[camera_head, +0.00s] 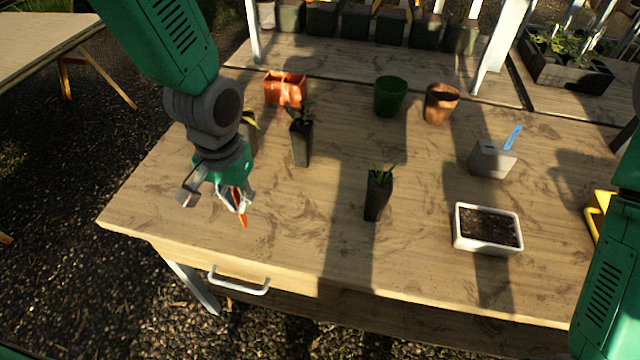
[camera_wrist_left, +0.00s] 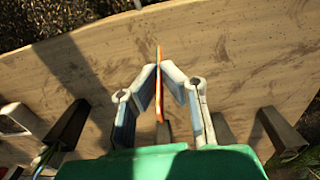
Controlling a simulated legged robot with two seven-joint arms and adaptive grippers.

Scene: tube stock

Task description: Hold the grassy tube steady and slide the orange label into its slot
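My left gripper (camera_head: 236,200) is above the left part of the table. It is shut on the orange label (camera_head: 243,220), whose tip points down toward the front edge. In the left wrist view the label (camera_wrist_left: 159,85) stands between the two fingertips. A dark tube with grassy leaves (camera_head: 377,195) stands upright near the table's middle, right of the gripper and apart from it. Another dark tube with leaves (camera_head: 301,142) stands further back, nearer the gripper. A slot cannot be made out. Of my right side, only a green arm link shows at the right edge; its gripper is out of view.
A white tray of soil (camera_head: 487,249) and a grey block with a blue label (camera_head: 492,158) stand at right. A green pot (camera_head: 390,96), a brown pot (camera_head: 441,103) and an orange container (camera_head: 285,87) stand behind. The table's (camera_head: 290,245) front left is clear.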

